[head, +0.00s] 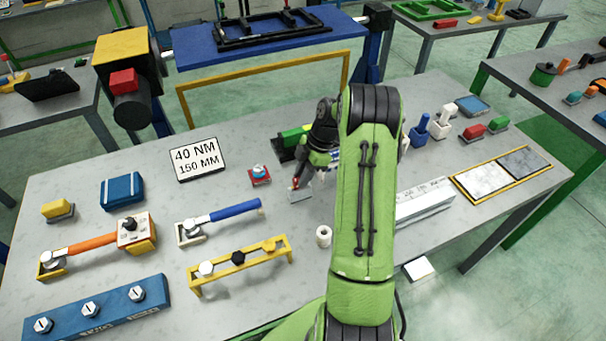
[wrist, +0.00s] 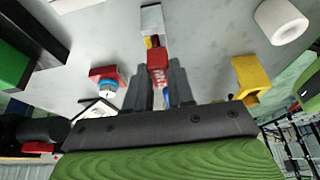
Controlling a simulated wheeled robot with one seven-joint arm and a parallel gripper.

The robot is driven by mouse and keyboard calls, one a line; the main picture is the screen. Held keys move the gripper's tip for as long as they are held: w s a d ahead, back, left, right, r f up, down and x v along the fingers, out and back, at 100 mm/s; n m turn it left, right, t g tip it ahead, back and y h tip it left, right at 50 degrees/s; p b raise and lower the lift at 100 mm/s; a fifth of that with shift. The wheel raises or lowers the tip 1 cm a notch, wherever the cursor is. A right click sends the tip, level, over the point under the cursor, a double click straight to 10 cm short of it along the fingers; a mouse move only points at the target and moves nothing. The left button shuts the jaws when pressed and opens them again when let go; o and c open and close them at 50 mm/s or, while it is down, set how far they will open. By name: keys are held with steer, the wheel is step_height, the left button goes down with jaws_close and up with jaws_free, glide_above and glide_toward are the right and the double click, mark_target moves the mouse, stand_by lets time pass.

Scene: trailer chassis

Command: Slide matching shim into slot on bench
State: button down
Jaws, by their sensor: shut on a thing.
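My gripper (head: 312,180) is low over the middle of the bench, partly hidden by my green arm. In the wrist view its dark fingers (wrist: 158,75) are shut on a red piece (wrist: 157,62). Beyond the red piece is a flat grey plate (wrist: 152,20), with a bit of yellow between them; this looks like one shim with a red grip. The plate also shows in the head view (head: 299,196), close to the bench top. I cannot tell whether it touches. A green and black block (head: 287,146) stands just behind my gripper. No slot is clearly visible.
A red base with a blue-topped knob (head: 260,174) stands left of my gripper, and a white roll (head: 323,236) stands in front. A yellow rack (head: 240,265) is nearer. A sign (head: 197,158) reads 40 NM, 150 MM. A pale ruled bar (head: 425,202) lies to the right.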

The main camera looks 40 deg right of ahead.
steer(key=shift+f, duration=0.35)
steer(key=shift+c, duration=1.7)
jaws_free()
steer(key=shift+r+p, duration=2)
steer(key=shift+r, duration=1.65)
steer(key=shift+f, duration=0.1)
